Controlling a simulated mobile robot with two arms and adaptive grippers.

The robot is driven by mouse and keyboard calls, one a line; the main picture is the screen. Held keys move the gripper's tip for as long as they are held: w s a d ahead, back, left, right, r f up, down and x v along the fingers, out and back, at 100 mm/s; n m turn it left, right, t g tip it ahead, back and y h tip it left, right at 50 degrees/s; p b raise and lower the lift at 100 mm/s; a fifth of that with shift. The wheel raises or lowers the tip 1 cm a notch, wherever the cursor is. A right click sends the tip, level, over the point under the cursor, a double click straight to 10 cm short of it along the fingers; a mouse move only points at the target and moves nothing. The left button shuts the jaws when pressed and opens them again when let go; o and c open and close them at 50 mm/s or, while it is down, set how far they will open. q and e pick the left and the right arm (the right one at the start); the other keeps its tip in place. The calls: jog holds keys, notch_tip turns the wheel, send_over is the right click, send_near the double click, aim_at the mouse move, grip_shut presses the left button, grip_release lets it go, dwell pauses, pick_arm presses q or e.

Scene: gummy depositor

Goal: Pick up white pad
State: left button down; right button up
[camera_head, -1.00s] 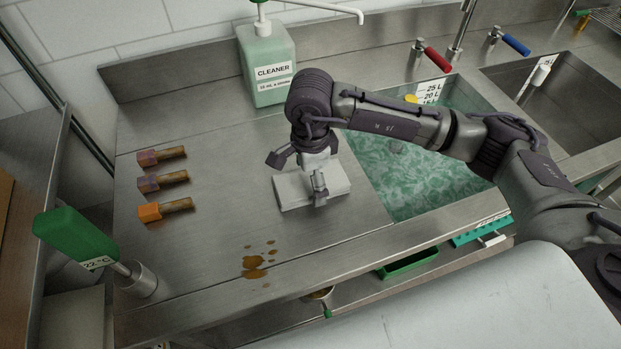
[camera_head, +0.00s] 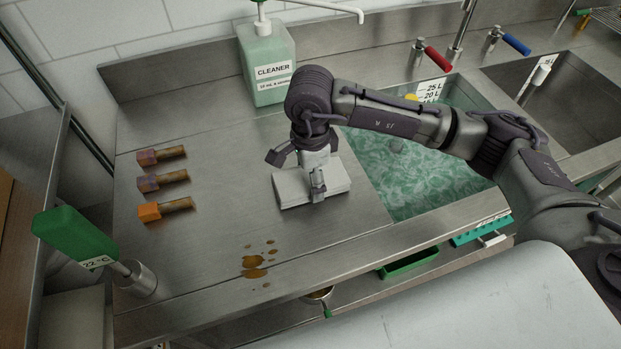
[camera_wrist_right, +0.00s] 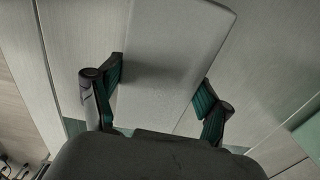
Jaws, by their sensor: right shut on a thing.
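The white pad (camera_head: 331,182) lies on the steel counter just left of the water-filled sink. My right gripper (camera_head: 316,180) reaches down over it, with one finger on its near side; the far finger is hidden in the head view. In the right wrist view the pad (camera_wrist_right: 172,55) runs between the two fingers of the right gripper (camera_wrist_right: 163,88), one at each long side. The right gripper is shut on the pad. I cannot tell any gap between pad and counter. My left gripper is not in view.
A green cleaner bottle (camera_head: 266,65) stands behind the gripper. The sink (camera_head: 425,180) holds green water at the right. Brown spots (camera_head: 255,262) mark the front counter.

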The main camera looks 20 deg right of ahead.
jog(key=r, duration=0.2)
jog(key=d+r+b, duration=0.1)
jog(key=shift+r, duration=0.35)
jog(key=s+d+r+b, duration=0.3)
jog(key=d+r, duration=0.3)
jog(key=d, duration=0.4)
jog(key=shift+d+r, duration=0.2)
jog(key=shift+r, duration=0.1)
jog(key=o, duration=0.5)
jog(key=c, duration=0.3)
jog(key=shift+c, duration=0.2)
jog(key=shift+a+f, duration=0.1)
